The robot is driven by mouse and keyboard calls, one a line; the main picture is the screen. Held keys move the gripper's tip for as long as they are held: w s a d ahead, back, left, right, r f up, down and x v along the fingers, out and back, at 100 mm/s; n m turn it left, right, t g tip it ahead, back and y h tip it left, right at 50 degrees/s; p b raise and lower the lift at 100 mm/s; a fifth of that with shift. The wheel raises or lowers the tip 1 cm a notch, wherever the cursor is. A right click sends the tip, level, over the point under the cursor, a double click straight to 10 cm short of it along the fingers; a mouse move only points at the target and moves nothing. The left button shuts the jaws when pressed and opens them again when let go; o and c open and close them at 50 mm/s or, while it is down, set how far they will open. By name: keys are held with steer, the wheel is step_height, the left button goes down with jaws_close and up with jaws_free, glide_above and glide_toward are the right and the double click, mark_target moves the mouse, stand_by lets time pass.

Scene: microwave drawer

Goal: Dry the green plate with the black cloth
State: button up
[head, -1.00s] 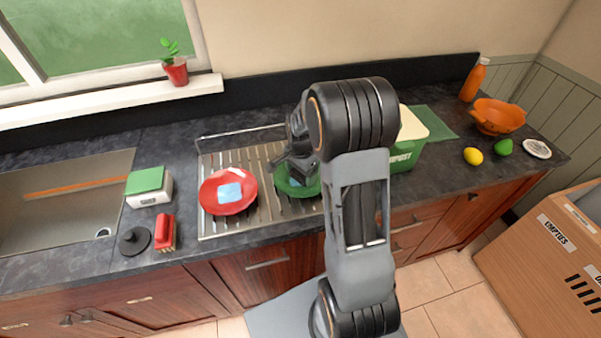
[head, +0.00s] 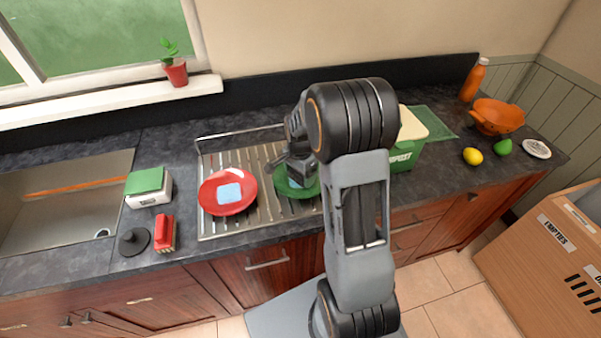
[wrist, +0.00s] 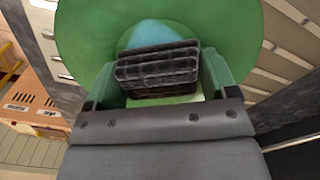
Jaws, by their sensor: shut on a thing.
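The green plate (head: 284,188) lies on the steel drainer, partly hidden behind my gripper (head: 298,178). It also fills the top of the wrist view (wrist: 90,35), with a pale blue patch on its surface (wrist: 158,32). In the wrist view my gripper (wrist: 160,78) is shut on the black cloth (wrist: 157,68), a dark folded block between its fingers. The cloth is over the plate and covers part of the pale patch. I cannot tell whether it touches the plate.
A red plate (head: 211,195) with a light blue square patch lies left on the drainer (head: 264,213). A green bin with a cream lid (head: 411,126) stands close right. A sink (head: 60,205) is at the left. An orange colander (head: 498,116) is at the far right.

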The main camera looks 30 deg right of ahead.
steer(key=shift+s+a, duration=0.15)
steer(key=shift+a, duration=0.3)
steer(key=shift+w+d, duration=0.25)
steer(key=shift+d, duration=0.45)
steer(key=shift+a, duration=0.15)
steer(key=shift+s+a, duration=0.2)
steer(key=shift+a, duration=0.35)
steer(key=shift+w+d, duration=0.1)
steer(key=shift+d, duration=0.25)
steer(key=shift+r+p, duration=2.3)
steer(key=shift+r, duration=1.2)
